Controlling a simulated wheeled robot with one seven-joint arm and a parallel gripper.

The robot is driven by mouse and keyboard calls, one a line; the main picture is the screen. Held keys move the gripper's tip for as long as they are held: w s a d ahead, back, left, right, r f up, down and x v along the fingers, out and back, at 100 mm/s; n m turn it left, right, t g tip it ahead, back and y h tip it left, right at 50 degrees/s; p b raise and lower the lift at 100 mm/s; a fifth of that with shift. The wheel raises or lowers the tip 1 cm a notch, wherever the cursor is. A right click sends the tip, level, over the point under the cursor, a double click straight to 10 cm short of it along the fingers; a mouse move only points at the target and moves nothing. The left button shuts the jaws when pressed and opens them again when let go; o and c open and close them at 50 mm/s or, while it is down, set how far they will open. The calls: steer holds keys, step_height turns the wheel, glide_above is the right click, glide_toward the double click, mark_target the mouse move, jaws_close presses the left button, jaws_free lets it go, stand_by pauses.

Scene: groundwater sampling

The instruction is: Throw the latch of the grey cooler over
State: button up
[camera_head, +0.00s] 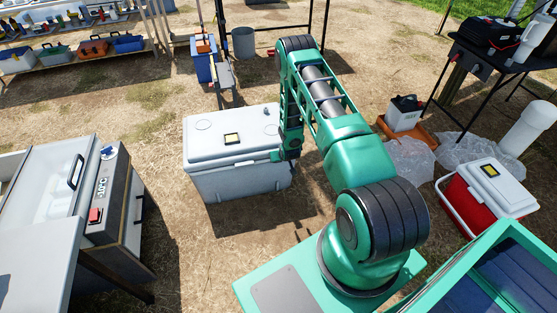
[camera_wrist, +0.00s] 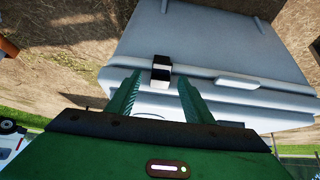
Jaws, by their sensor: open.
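The grey cooler (camera_head: 235,180) stands on the ground with its lid (camera_head: 205,146) down. It also fills the upper part of the wrist view (camera_wrist: 215,40). Its latch (camera_wrist: 161,72), a small block with black and white faces, sits at the lid seam. My gripper (camera_wrist: 159,78) is open, with one green finger on each side of the latch in the picture. I cannot tell whether either finger touches it. In the head view my gripper (camera_head: 286,152) is at the cooler's front right edge, and the latch cannot be made out there.
A red cooler with a white lid (camera_head: 490,188) stands at the right, near clear plastic sheeting (camera_head: 410,158). A grey bench unit with a control panel (camera_head: 105,195) is at the left. A blue bin (camera_head: 203,62) stands behind the grey cooler. Bare ground lies in front of it.

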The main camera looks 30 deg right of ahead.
steer(key=v, duration=0.5)
steer(key=shift+d, duration=0.1)
